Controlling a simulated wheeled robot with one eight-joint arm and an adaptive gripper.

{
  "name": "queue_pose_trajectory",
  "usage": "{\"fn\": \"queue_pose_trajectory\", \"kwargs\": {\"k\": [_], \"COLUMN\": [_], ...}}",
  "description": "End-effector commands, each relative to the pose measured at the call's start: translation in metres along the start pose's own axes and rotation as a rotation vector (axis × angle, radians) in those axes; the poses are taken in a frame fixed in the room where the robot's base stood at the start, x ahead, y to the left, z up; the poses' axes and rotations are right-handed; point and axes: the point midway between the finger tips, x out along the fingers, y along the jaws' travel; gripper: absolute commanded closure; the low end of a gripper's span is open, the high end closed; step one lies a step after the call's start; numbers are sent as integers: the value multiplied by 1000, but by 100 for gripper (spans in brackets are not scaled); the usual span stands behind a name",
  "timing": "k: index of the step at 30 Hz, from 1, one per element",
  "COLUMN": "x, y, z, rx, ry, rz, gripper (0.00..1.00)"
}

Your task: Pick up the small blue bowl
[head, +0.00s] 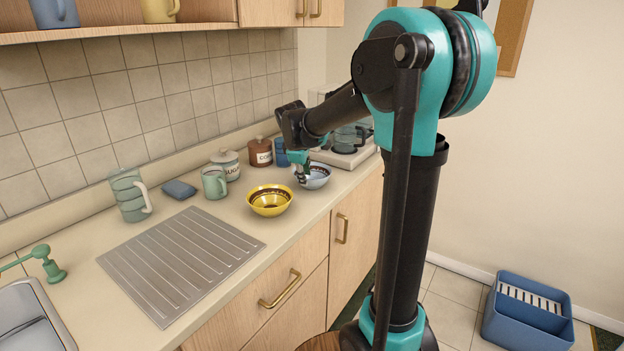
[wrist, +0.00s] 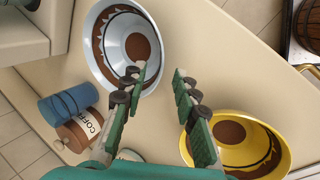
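The small blue bowl (head: 320,177) is pale blue with a brown patterned band inside. It stands on the counter near the front edge, right of the yellow bowl, in the head view. In the wrist view the blue bowl (wrist: 102,62) is at upper left. My gripper (wrist: 160,74) is open and empty, pointing down at the bowl. One finger appears over the bowl's inside and the other outside its rim, on the side toward the yellow bowl. I cannot tell whether either touches it. In the head view my gripper (head: 302,176) partly covers the bowl's left side.
The yellow bowl (head: 270,200) stands close on the left. Behind are a coffee jar (head: 260,153), a blue cup (head: 281,153), a sugar jar (head: 228,165) and a green mug (head: 214,183). A stove (head: 345,145) is to the right. The metal drainboard (head: 180,262) is empty.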

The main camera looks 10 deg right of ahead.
Motion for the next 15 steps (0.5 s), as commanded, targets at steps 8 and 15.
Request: {"fn": "queue_pose_trajectory", "kwargs": {"k": [8,15], "x": [36,50], "y": [4,3], "z": [-4,-4], "rx": [0,0], "ry": [0,0], "rz": [0,0], "gripper": [70,70]}}
